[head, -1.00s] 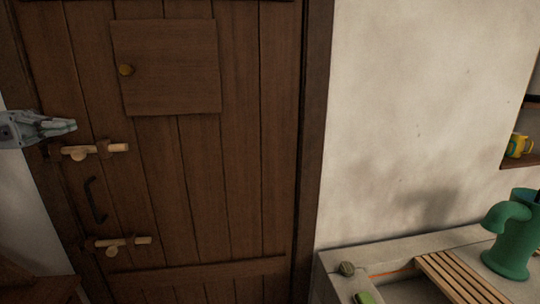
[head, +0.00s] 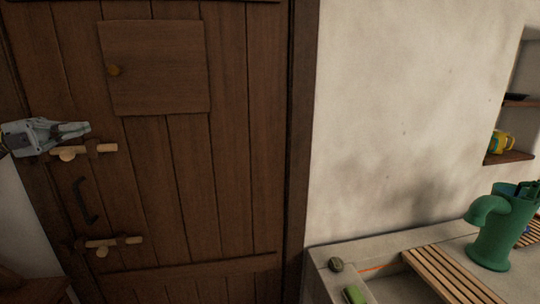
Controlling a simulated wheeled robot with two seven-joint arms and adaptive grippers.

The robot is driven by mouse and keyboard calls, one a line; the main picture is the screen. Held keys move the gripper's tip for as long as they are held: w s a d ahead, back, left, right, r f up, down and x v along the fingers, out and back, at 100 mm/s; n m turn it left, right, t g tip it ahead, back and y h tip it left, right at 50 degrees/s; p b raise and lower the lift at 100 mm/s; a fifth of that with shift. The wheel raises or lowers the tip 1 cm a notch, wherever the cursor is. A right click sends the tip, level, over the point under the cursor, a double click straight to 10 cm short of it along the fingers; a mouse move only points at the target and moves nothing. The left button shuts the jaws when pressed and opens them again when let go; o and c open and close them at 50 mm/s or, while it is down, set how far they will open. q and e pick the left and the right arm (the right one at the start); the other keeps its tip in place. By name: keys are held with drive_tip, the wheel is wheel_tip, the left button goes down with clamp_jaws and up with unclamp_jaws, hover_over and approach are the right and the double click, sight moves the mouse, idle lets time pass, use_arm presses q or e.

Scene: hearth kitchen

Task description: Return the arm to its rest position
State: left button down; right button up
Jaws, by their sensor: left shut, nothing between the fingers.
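My left gripper (head: 84,129) comes in from the left edge of the head view, in front of the dark wooden door (head: 240,150). Its fingers are shut with nothing between them. It is just above the upper wooden bolt (head: 104,148); I cannot tell whether it touches it. The lower wooden bolt (head: 130,240) and a black curved handle (head: 82,200) are below it on the door. My right gripper is not in view.
A small hatch with a knob (head: 160,70) is on the door. At right are a stone counter (head: 325,285) with a slatted wooden rack (head: 450,275), a green pump (head: 492,235), and a wall niche holding a yellow mug (head: 497,142). The pale wall between is bare.

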use_arm(q)
drive_tip(key=w+d+f+n+t, duration=1.1)
drive_tip(key=w+d+f, duration=0.1)
drive_tip(key=w+d, duration=0.15)
drive_tip(key=d+f+n+t+y, duration=0.2)
drive_tip(key=d+f+n+y, duration=0.1)
drive_tip(key=f+n+y, duration=0.5)
drive_tip(key=d+f+n+t+y, duration=0.25)
drive_tip(key=f+n+y, duration=0.35)
drive_tip(key=f, duration=0.5)
drive_tip(key=s+d+f+n+g+y, duration=0.3)
drive_tip(key=s+f+n+g+y, duration=0.3)
drive_tip(key=s+f, duration=1)
drive_tip(key=s+d+f+g+h, duration=0.15)
drive_tip(key=s+f+g, duration=0.35)
drive_tip(key=s, duration=0.5)
drive_tip(key=s+d+f+g, duration=0.2)
drive_tip(key=s+f+g, duration=0.3)
drive_tip(key=s, duration=0.6)
wheel_tip(320, 180, down, 32)
drive_tip(key=s+g, duration=0.1)
drive_tip(key=s, duration=0.1)
drive_tip(key=s+a+f, duration=0.2)
drive_tip(key=s+f, duration=0.8)
drive_tip(key=s, duration=0.1)
drive_tip(key=s+a+f+g, duration=0.1)
drive_tip(key=s+f, duration=0.9)
drive_tip(key=s, duration=0.1)
drive_tip(key=shift+s+a+f, duration=0.25)
drive_tip(key=shift+s+a, duration=0.15)
